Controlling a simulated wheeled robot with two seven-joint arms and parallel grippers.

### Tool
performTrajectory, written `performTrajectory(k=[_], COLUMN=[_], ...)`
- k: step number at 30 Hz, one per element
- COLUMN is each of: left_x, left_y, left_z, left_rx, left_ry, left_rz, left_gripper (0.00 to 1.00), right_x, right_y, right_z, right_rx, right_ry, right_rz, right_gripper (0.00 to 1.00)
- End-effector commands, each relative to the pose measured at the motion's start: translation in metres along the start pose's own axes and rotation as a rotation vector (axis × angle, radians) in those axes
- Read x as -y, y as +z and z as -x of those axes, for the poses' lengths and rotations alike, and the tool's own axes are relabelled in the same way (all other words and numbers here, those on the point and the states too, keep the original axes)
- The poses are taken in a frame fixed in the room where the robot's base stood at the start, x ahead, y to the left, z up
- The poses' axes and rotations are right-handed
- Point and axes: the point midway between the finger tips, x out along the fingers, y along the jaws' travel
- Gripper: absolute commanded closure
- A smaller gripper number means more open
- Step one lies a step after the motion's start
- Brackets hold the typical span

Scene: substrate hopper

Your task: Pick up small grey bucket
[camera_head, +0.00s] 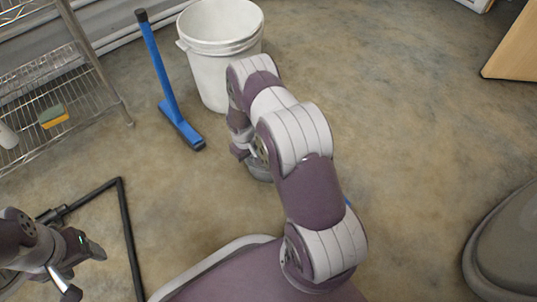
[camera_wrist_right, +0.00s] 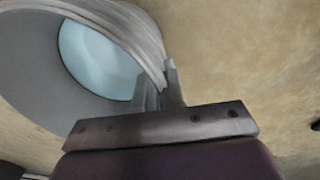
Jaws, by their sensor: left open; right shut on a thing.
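The small grey bucket (camera_head: 259,171) is mostly hidden behind my right arm in the head view; only part of its grey side shows. In the right wrist view the bucket (camera_wrist_right: 38,62) is large at the upper left, its opening facing the camera, with a pale blue patch inside. My right gripper (camera_wrist_right: 161,92) is shut on the bucket's rim at its right side. It also shows in the head view (camera_head: 243,148), just above the bucket. I cannot tell whether the bucket touches the floor. My left gripper (camera_head: 84,268) is open and empty at the lower left.
A large white bucket (camera_head: 211,75) stands behind my right gripper. A blue long-handled tool (camera_head: 162,80) stands left of it. A wire shelf (camera_head: 55,75) with a sponge (camera_head: 53,116) is at upper left. A black bar frame (camera_head: 127,235) lies near my left gripper. Floor at right is mostly clear.

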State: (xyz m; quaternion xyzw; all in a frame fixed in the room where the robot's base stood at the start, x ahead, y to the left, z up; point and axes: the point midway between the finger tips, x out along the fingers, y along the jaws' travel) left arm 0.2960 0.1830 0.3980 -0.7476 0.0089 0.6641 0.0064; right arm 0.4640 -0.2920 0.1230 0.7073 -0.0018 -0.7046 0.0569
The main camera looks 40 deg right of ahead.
Motion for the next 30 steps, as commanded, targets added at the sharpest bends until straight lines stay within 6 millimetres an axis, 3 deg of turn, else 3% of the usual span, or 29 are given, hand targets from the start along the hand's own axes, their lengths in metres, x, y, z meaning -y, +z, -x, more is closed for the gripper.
performTrajectory(k=[9, 13, 24, 30], left_x=[0.0, 0.0, 0.0, 0.0], left_y=[0.0, -0.001, -0.008, -0.009], left_z=[0.001, 0.009, 0.064, 0.072], left_rx=[0.0, 0.0, 0.0, 0.0], left_ry=[0.0, 0.0, 0.0, 0.0], left_rz=[0.0, 0.0, 0.0, 0.0], left_gripper=[0.36, 0.36, 0.36, 0.36], right_x=[0.0, -0.001, -0.008, -0.009], right_y=[-0.001, -0.001, -0.002, -0.001], right_z=[0.002, 0.012, 0.088, 0.103], right_rx=[-0.002, -0.002, -0.004, -0.003], right_ry=[0.001, 0.001, 0.001, 0.001], right_rz=[0.001, 0.0, 0.001, 0.0], right_gripper=[1.0, 1.0, 1.0, 1.0])
